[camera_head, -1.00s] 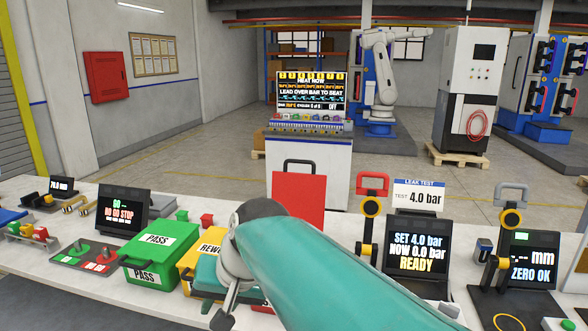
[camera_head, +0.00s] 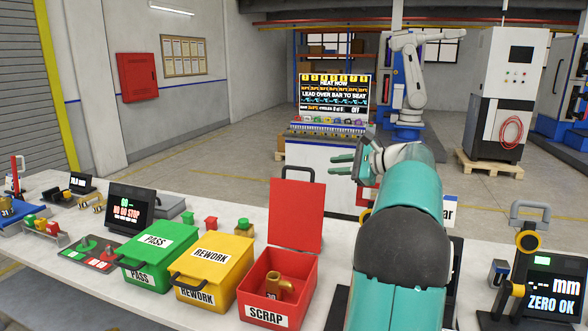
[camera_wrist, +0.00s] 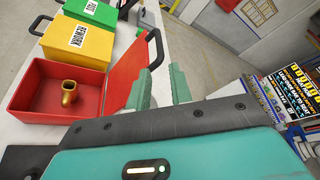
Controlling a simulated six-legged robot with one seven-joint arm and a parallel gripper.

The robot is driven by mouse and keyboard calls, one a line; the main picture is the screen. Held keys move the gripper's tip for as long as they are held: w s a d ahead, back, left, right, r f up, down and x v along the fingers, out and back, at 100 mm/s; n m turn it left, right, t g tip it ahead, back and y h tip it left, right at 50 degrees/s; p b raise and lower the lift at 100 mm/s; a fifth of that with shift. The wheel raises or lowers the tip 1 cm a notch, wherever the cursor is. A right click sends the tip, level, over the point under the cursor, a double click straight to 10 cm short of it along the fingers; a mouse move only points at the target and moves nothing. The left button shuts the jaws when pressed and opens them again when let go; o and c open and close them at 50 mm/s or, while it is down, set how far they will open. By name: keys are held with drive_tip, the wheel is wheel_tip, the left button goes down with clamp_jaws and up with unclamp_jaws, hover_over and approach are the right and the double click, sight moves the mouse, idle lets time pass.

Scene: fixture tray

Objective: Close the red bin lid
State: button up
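The red scrap bin (camera_head: 279,292) stands open on the white bench, with a brass fitting (camera_head: 278,287) inside. Its red lid (camera_head: 297,214) stands upright at the back edge, with a dark handle (camera_head: 298,172) at its top. My gripper (camera_head: 343,165) is raised to the right of the lid's upper part. In the wrist view the two green fingers (camera_wrist: 162,88) are apart with nothing between them, and the left finger appears close to the lid (camera_wrist: 130,80). I cannot tell whether it touches. The bin (camera_wrist: 48,100) and fitting (camera_wrist: 69,93) also show there.
The closed yellow REWORK bin (camera_head: 214,267) and green PASS bin (camera_head: 157,254) stand left of the red bin. A display reading ZERO OK (camera_head: 549,290) stands at right. A machine with a screen (camera_head: 334,100) stands behind the bench.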

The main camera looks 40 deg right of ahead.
sight(301, 168)
drive_tip(key=x, duration=1.2)
drive_tip(key=shift+w+a, duration=0.15)
drive_tip(key=shift+a, duration=0.15)
drive_tip(key=shift+w+f, duration=0.25)
drive_tip(key=shift+w, duration=0.45)
clamp_jaws()
